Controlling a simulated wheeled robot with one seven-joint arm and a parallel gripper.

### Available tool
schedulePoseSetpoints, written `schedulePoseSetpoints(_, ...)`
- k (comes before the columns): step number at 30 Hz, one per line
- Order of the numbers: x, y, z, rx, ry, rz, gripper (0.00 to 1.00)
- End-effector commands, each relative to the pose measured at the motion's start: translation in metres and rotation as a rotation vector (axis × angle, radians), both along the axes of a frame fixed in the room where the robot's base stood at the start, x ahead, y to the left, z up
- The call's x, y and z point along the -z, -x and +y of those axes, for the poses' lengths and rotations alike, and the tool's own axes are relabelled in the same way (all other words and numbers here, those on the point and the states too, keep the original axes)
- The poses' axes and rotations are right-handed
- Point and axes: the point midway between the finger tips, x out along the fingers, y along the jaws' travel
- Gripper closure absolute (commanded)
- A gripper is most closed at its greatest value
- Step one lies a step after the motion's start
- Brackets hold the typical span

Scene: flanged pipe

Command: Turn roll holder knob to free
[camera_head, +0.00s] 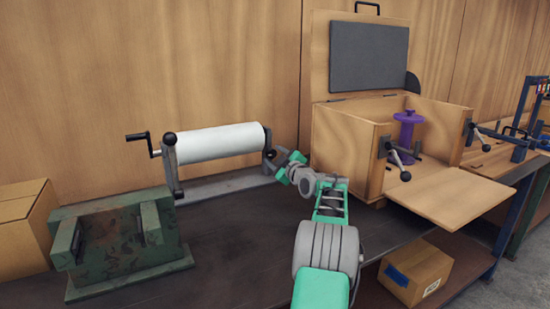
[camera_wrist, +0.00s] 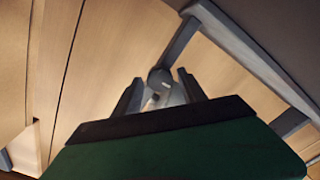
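The roll holder (camera_head: 173,165) stands at the back of the dark bench with a white roll (camera_head: 215,143) lying across it. A crank handle (camera_head: 138,137) sticks out at its left end. My gripper (camera_head: 274,158) is at the right end of the holder, close to the roll's end. In the wrist view a grey round knob (camera_wrist: 159,77) shows just ahead of and between the two dark fingers of my gripper (camera_wrist: 158,90). The fingers are apart, with gaps on both sides of the knob. Contact with the knob cannot be made out.
A wooden box (camera_head: 345,150) with its lid up and front flap down stands to the right, holding a purple spool (camera_head: 407,130). A green metal block (camera_head: 120,240) and a cardboard box (camera_head: 25,225) are at left. The wooden wall (camera_head: 220,60) is close behind the holder.

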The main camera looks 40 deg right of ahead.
Motion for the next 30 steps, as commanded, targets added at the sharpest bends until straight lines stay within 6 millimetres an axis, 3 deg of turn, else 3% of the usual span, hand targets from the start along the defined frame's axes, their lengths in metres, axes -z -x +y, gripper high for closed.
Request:
schedulePoseSetpoints(17,0.0002,0.0008,-0.0006,0.001,0.000,0.001,1.00)
schedulePoseSetpoints(30,0.0008,0.0008,-0.0006,0.001,-0.053,-0.016,1.00)
